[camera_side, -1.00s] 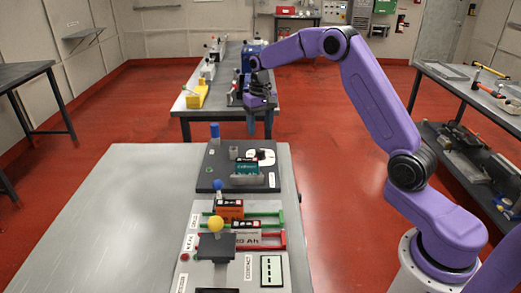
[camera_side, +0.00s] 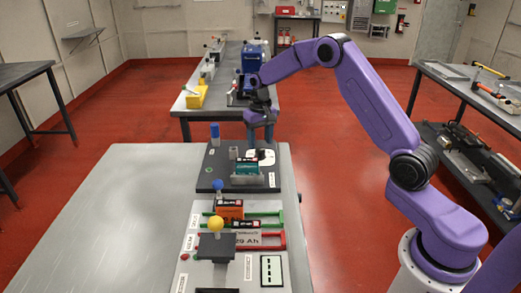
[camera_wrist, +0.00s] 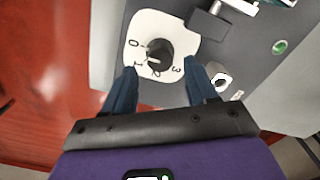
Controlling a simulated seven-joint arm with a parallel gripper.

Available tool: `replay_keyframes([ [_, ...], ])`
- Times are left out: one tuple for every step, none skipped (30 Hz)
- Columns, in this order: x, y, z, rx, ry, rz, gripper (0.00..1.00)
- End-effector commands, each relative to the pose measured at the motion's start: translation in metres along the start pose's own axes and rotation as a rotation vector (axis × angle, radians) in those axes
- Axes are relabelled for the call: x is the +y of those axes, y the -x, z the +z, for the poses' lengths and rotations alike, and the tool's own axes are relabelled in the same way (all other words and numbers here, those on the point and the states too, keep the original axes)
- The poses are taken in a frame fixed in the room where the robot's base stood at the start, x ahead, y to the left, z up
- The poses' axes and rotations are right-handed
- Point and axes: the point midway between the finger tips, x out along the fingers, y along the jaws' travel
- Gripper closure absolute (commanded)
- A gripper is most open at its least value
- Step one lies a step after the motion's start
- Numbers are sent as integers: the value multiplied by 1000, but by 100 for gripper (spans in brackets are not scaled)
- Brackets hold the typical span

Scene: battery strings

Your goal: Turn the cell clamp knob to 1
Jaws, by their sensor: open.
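The cell clamp knob (camera_wrist: 159,54) is a round black knob on a white dial plate (camera_wrist: 137,27) with hand-drawn marks 0, 1, 2 and 3. A pale pointer line on the knob points left, between the 0 and the 1 as far as I can tell. My gripper (camera_wrist: 163,90) is open, its blue fingers apart on the near side of the knob and not touching it. In the side view my gripper (camera_side: 260,133) hangs above the far end of the dark plate, over the white dial (camera_side: 267,157); the knob is hard to make out there.
A teal cell (camera_side: 246,168) sits in a holder on the dark plate (camera_side: 212,165), left of the dial. A blue-topped post (camera_side: 215,132) stands at the back left. Closer are an orange cell (camera_side: 229,209) and a yellow ball knob (camera_side: 216,224). The table's left side (camera_side: 110,220) is bare.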

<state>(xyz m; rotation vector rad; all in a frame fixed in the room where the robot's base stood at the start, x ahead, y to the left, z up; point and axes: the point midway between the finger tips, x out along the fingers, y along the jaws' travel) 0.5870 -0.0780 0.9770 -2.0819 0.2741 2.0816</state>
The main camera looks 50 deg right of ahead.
Motion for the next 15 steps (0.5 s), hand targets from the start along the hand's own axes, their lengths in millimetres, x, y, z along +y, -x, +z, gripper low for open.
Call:
replay_keyframes([
  [0, 0, 0, 0, 0, 0, 43],
  [0, -1, 0, 0, 0, 0, 43],
  [0, -2, 0, -1, 0, 0, 43],
  [0, -3, 0, -1, 0, 0, 43],
  [0, -4, 0, -1, 0, 0, 43],
  [0, -6, 0, -2, 0, 0, 43],
  [0, -8, 0, -2, 0, 1, 43],
  [0, -9, 0, -3, 0, 1, 43],
  [0, -11, 0, -2, 0, 0, 43],
  [0, -13, 0, -2, 0, 0, 43],
  [0, -14, 0, -1, 0, 0, 43],
  [0, -16, 0, -1, 0, 0, 43],
  [0, -18, 0, -1, 0, 0, 43],
  [0, -19, 0, -1, 0, 0, 43],
  [0, -22, 0, -2, 0, 0, 43],
])
